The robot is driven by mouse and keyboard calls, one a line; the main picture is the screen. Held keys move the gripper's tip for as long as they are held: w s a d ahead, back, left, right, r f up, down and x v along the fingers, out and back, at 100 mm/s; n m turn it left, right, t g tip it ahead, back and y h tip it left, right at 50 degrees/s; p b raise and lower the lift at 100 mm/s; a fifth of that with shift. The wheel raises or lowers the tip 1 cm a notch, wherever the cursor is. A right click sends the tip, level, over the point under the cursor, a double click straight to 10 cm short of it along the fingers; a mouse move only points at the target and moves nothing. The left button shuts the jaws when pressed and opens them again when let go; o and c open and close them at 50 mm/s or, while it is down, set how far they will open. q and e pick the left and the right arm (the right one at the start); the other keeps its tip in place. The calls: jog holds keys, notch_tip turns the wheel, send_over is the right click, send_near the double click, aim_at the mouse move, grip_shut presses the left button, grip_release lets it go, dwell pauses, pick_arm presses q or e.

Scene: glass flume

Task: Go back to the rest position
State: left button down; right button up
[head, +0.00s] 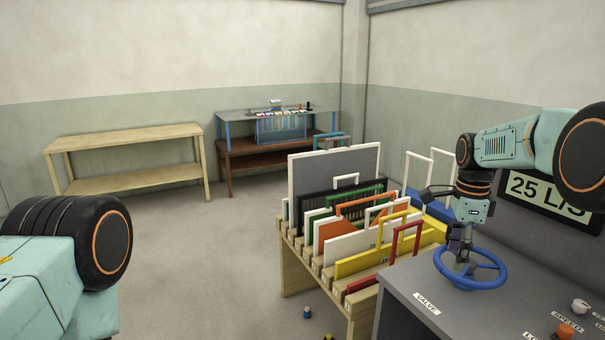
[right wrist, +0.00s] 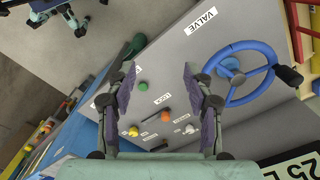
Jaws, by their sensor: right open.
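My right gripper (head: 460,252) is over the grey console (head: 408,285) and overlaps the blue valve wheel (head: 470,284) in the head view. In the right wrist view my right gripper (right wrist: 158,72) has its two purple-grey fingers wide apart, with nothing between them. There the blue wheel (right wrist: 230,92) lies to the right of the fingers, outside them. The exact gap between gripper and wheel cannot be told. My left arm shows only in part at the lower left of the head view; its gripper is not in view.
A wooden rack (head: 362,325) with several coloured framed panels stands left of the console. An orange knob (head: 564,331) and a white knob (head: 579,306) sit on the console. A display (head: 540,188) reads 25 L/S. A wooden table (head: 125,137) stands far back; floor before it is clear.

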jog(key=w+a+f+n+t, duration=0.2)
jog(key=w+f+n+t, duration=0.2)
jog(key=f+n, duration=0.45)
jog(key=s+a+f+n+b, duration=0.25)
jog(key=s+f, duration=0.25)
jog(key=f, duration=0.3)
jog(key=s+a+f+n+b, duration=0.25)
jog(key=s+f, duration=0.25)
jog(key=f, duration=0.3)
pick_arm(q)
notch_tip(320, 180, down, 17)
jog(key=b, duration=1.2)
pick_arm(e)
jog(key=s+a+f+n+g, duration=0.1)
jog(key=s+f, duration=0.5)
jog(key=s, duration=0.7)
jog(key=s+a+f+n+g, duration=0.1)
jog(key=s+f+n, duration=0.2)
jog(key=s+f, duration=0.4)
jog(key=s+a+f+n+g, duration=0.1)
jog(key=s+f, duration=0.5)
jog(key=s, duration=1.3)
jog(key=shift+a+f+n+g, duration=0.4)
jog(key=shift+n+g, duration=0.1)
jog(key=shift+n, duration=0.55)
pick_arm(q)
jog(key=shift+w+a, duration=0.1)
pick_arm(e)
jog(key=shift+s, duration=0.1)
